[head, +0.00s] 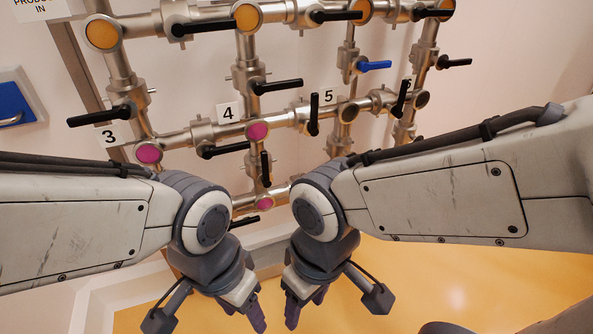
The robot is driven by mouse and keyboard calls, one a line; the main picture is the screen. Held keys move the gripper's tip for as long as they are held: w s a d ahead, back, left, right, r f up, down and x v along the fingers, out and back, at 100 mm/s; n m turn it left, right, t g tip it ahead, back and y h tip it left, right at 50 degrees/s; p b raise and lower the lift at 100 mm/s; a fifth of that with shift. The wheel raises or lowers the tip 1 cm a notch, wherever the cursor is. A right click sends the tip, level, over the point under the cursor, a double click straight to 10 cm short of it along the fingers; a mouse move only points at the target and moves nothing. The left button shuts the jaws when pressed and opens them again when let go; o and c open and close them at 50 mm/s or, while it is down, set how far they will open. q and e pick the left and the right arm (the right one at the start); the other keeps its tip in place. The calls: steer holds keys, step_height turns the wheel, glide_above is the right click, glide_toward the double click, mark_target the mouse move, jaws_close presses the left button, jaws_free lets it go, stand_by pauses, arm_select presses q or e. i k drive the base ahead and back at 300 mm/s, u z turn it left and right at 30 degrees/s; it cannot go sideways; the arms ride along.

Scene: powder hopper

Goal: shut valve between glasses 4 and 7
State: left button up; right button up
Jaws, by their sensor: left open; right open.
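Glass 4 (257,131) is a magenta round glass in the pipe grid, with the label 4 (228,111) at its upper left. Straight below it is another magenta glass (265,203); no number shows beside it. On the short pipe between them is a valve with a black lever (266,168). The lever points roughly along that pipe. My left gripper (243,310) and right gripper (305,308) are both open and empty. They hang low in front of the grid, below the lever, apart from it. My wrists hide parts of the lower grid.
Other black levers lie close by, left (225,150) and right (314,114) of glass 4, and one below (244,222). A blue lever (374,65) sits upper right. Label 5 (328,96) is right of centre. The yellow floor (430,280) is clear at lower right.

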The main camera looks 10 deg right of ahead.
mark_target(267, 183)
steer(key=u, duration=1.85)
steer(key=k, duration=0.85)
steer(key=z, duration=1.9)
steer(key=i, duration=0.5)
